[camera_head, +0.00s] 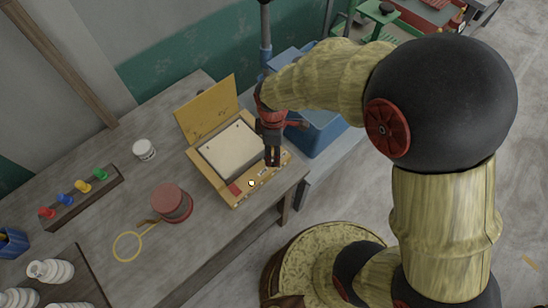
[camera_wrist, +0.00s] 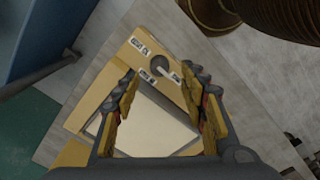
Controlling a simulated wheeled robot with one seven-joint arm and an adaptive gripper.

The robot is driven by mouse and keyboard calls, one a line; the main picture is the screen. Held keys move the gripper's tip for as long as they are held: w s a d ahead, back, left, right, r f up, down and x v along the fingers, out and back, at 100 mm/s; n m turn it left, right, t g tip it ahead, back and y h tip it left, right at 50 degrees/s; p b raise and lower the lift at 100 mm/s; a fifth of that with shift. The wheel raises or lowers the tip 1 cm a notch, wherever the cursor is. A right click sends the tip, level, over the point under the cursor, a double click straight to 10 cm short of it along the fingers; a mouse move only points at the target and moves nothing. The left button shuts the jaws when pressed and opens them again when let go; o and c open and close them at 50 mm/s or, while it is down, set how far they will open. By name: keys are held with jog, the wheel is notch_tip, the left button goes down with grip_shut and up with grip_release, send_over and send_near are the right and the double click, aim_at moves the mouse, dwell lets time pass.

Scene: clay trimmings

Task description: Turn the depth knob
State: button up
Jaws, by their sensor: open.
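A yellow case (camera_head: 212,179) with a raised lid stands open on the workbench and holds a pale flat panel. In the wrist view its front strip (camera_wrist: 125,62) carries a round dark grey dial (camera_wrist: 157,62) with a white bar, probably the depth knob, beside small printed labels. A small white round part (camera_head: 251,183) also shows on the front strip in the head view. My gripper (camera_head: 273,162) is open and points down over the right part of this strip. In the wrist view the dial appears between my fingertips (camera_wrist: 160,76). My gripper hides part of the strip in the head view; contact cannot be told.
A blue bin (camera_head: 318,138) stands close behind and right of the case. Left of the case are a red round container (camera_head: 172,203), a yellow ring tool (camera_head: 128,246), a white jar (camera_head: 144,149) and a rack (camera_head: 82,198) of coloured pegs. The bench front edge is close by.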

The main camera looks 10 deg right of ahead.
aim_at(273, 160)
notch_tip(273, 160, down, 5)
jog(key=shift+w, duration=0.1)
jog(key=c, duration=0.3)
jog(key=c, duration=0.8)
grip_shut()
